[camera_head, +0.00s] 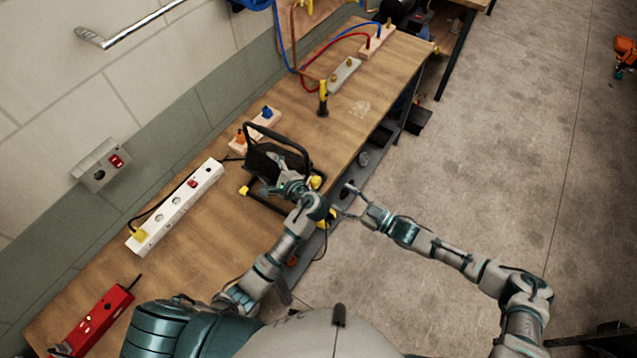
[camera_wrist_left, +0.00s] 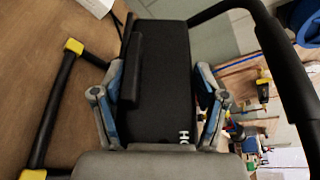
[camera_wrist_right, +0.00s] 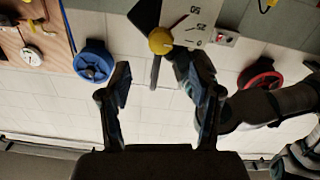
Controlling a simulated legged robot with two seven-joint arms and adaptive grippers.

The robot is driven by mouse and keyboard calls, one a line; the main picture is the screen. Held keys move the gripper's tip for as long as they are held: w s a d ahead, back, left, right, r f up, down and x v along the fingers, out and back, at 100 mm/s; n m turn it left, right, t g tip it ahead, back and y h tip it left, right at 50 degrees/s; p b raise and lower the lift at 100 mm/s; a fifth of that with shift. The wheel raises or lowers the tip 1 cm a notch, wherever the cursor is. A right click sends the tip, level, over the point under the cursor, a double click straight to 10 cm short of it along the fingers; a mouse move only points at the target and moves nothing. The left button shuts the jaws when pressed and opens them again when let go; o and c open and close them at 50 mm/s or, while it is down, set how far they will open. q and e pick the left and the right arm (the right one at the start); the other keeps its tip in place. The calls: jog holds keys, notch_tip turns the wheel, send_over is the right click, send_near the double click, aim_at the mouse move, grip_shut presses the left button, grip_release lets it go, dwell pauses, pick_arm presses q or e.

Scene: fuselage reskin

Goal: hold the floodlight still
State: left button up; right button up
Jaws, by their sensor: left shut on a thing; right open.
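The floodlight (camera_head: 272,160) stands on the wooden workbench, with a black tubular frame and yellow end caps. My left gripper (camera_head: 280,186) is at its near side. In the left wrist view the floodlight's black body (camera_wrist_left: 160,75) lies between the two fingers of my left gripper (camera_wrist_left: 158,108), which is shut on it. My right gripper (camera_head: 350,200) is open and empty, beside the bench's edge, to the right of the floodlight. In the right wrist view, a yellow knob (camera_wrist_right: 160,41) shows beyond the fingers of my right gripper (camera_wrist_right: 157,90).
A white power strip (camera_head: 176,207) lies left of the floodlight on the bench (camera_head: 225,215). A wooden block (camera_head: 254,130) with blue and orange plugs sits behind it. A red device (camera_head: 93,322) lies at the bench's near end. The floor (camera_head: 500,150) at right is mostly clear.

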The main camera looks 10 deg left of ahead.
aim_at(320, 183)
jog(key=x, duration=0.9)
jog(key=shift+a, duration=0.25)
jog(key=c, duration=1.2)
jog(key=shift+o, duration=0.2)
jog(key=shift+w+m, duration=0.1)
jog(key=shift+m, duration=0.3)
jog(key=m, duration=0.4)
jog(key=shift+m, duration=0.3)
jog(key=m, duration=0.4)
jog(key=shift+w+d+r+m+g, duration=0.1)
jog(key=shift+m+g, duration=0.2)
jog(key=shift+m, duration=0.3)
